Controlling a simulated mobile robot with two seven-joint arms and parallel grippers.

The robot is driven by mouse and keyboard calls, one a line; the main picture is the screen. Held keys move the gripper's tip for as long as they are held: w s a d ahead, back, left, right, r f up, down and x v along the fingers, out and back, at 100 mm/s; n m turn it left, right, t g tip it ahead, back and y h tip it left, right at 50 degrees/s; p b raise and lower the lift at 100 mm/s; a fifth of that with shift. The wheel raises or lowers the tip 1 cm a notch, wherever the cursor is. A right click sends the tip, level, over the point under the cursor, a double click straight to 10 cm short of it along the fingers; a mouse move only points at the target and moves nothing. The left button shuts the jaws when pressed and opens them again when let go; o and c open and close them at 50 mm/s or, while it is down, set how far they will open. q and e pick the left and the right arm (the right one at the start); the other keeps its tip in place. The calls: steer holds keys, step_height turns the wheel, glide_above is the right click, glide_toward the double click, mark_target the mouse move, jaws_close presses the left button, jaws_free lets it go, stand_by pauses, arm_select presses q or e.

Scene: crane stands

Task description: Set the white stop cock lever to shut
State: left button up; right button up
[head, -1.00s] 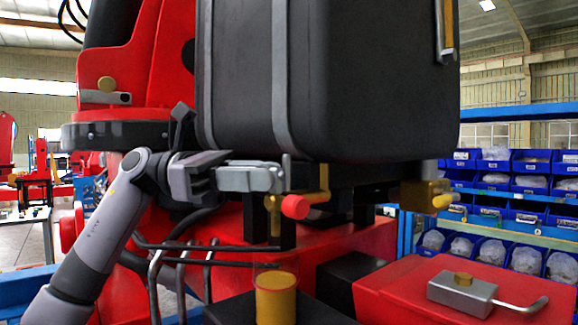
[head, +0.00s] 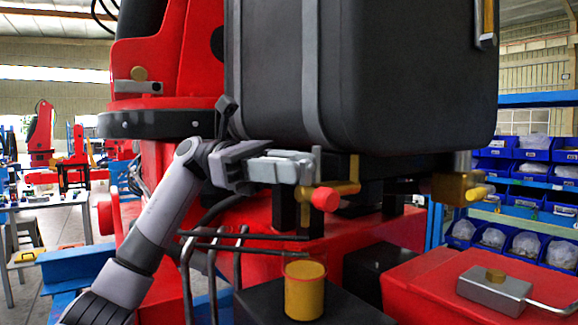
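My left gripper (head: 302,168) comes in from the left, with its silver fingers in front of the lower edge of the black tank. I see it from the side, so its opening does not show. Its fingertips are just above and left of a brass valve (head: 345,187) with a red round end (head: 325,199). A thin pale grey upright piece (head: 317,160) shows at the fingertips; I cannot tell whether it is a lever or part of the gripper. No lever is clearly white. Another brass valve (head: 452,188) with a yellow end is farther right. My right gripper is not in view.
The black tank (head: 400,80) fills the space above the gripper. Below are bent dark rods (head: 240,262) and a yellow cup (head: 304,295). A grey block with a bent handle (head: 495,288) lies on a red box at right. Blue bin shelves stand behind.

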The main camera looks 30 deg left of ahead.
arm_select(q)
steer(key=a, duration=0.7)
stand_by(0.4)
steer(key=shift+a, duration=0.1)
